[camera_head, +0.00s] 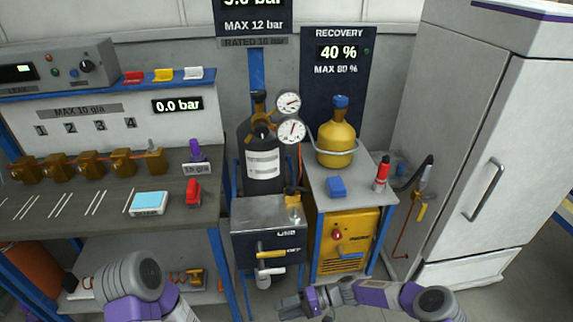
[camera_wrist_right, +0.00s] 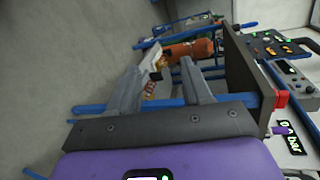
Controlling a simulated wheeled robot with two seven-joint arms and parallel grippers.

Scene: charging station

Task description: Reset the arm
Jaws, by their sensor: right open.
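My right gripper (camera_head: 292,303) is at the bottom centre of the head view, in front of the black unit with yellow and white handles (camera_head: 268,243). In the right wrist view its two grey fingers (camera_wrist_right: 160,80) stand apart with nothing between them. My right arm, purple and grey, stretches from the gripper to the right. A grey and purple link of my left arm (camera_head: 130,277) shows at the lower left, in front of the bench. The left gripper itself is out of the picture.
The bench (camera_head: 100,225) at left holds brass valves, a blue-white box (camera_head: 149,203) and a red object (camera_head: 193,192). A black cylinder with gauges (camera_head: 263,165), a yellow cylinder (camera_head: 336,140) on a trolley and a white cabinet (camera_head: 470,150) stand behind. Floor shows at lower right.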

